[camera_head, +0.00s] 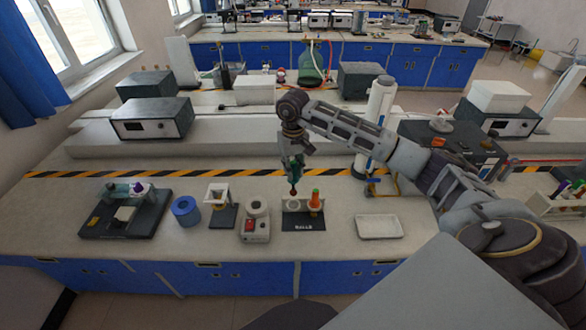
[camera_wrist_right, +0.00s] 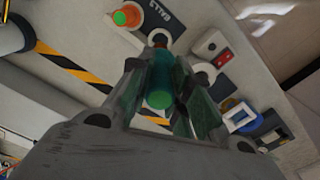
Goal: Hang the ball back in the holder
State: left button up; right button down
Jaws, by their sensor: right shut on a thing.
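My right gripper (camera_head: 294,165) points down and is shut on a ball tool with a teal-green handle (camera_wrist_right: 160,80). Its small dark red-orange ball end (camera_head: 293,191) hangs below the fingers. The holder (camera_head: 303,224), a black plate marked BALLS with white ring supports, stands under and just in front of it; it also shows in the right wrist view (camera_wrist_right: 150,12). The holder's right place carries an orange tool (camera_head: 315,199) with a green top. Its left place looks empty, and the held ball appears just above it; exact contact is unclear. My left gripper is out of view.
Left of the holder stand a small device with a red switch (camera_head: 256,224), a white ring stand (camera_head: 219,206) and a blue cylinder (camera_head: 186,210). A white tray (camera_head: 379,227) lies to the right. A tall white column (camera_head: 375,125) rises behind. Bench front is clear.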

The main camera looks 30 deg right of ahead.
aim_at(293, 189)
jog(key=shift+f, duration=0.75)
jog(key=shift+f+b, duration=0.6)
jog(key=shift+f, duration=0.45)
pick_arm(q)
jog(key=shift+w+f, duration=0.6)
pick_arm(e)
jog(key=shift+f, duration=0.15)
pick_arm(q)
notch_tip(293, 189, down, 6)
jog(key=b, duration=0.6)
pick_arm(e)
jog(key=shift+f, duration=3)
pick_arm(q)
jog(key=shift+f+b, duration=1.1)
pick_arm(e)
jog(key=shift+f, duration=1.35)
jog(key=c, duration=1.2)
grip_release()
jog(key=shift+c, duration=0.2)
jog(key=shift+o, duration=0.3)
